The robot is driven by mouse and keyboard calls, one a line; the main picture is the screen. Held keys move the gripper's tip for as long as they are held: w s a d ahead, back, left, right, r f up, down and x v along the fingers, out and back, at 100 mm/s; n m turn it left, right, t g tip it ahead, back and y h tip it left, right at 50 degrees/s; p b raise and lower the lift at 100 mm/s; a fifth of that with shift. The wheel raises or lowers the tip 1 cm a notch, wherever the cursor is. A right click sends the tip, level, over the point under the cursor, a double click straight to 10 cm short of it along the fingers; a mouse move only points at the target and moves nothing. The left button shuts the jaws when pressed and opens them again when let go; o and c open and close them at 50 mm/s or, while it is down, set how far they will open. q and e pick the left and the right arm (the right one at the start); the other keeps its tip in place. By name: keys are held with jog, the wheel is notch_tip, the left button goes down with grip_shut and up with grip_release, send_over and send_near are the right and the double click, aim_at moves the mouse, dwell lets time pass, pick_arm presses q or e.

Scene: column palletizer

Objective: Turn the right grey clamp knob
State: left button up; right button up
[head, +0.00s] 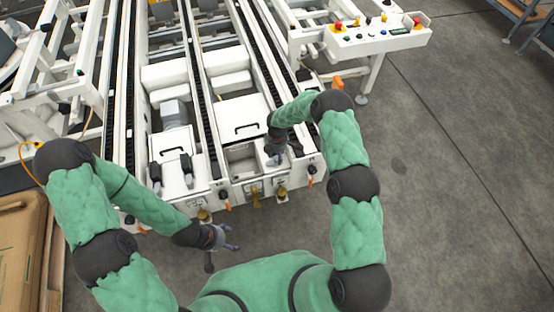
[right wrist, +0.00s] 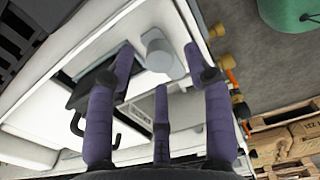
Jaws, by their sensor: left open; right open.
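The grey clamp knob (right wrist: 160,50) shows in the right wrist view as a pale grey cylinder on a white panel. It lies just beyond the fingertips of my right gripper (right wrist: 158,66), whose purple fingers are spread with nothing held. In the head view my right gripper (head: 275,152) is over the right front compartment of the white machine, and its hand and arm hide the knob there. I cannot tell whether a finger touches the knob. My left gripper (head: 222,240) is open and empty, in front of the machine's front edge.
White lids with black handles (head: 250,128) lie beside and behind the right gripper. Brass fittings (head: 281,192) and orange levers (head: 312,170) line the front edge. A control panel (head: 375,32) stands at the back right. Floor (head: 450,180) to the right is clear.

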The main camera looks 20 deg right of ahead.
aim_at(274, 161)
jog(key=shift+f, duration=1.2)
grip_shut()
jog(key=shift+m+b, duration=0.3)
jog(key=shift+b, duration=0.1)
jog(key=m+b, duration=0.1)
jog(key=m, duration=0.1)
jog(key=shift+f+m, duration=0.1)
jog(key=shift+m, duration=0.2)
jog(key=m+b, duration=0.2)
jog(key=m, duration=0.3)
jog(key=m+b, duration=0.1)
jog(key=m, duration=0.4)
jog(key=shift+m+b, duration=0.85)
jog(key=shift+m, duration=1.45)
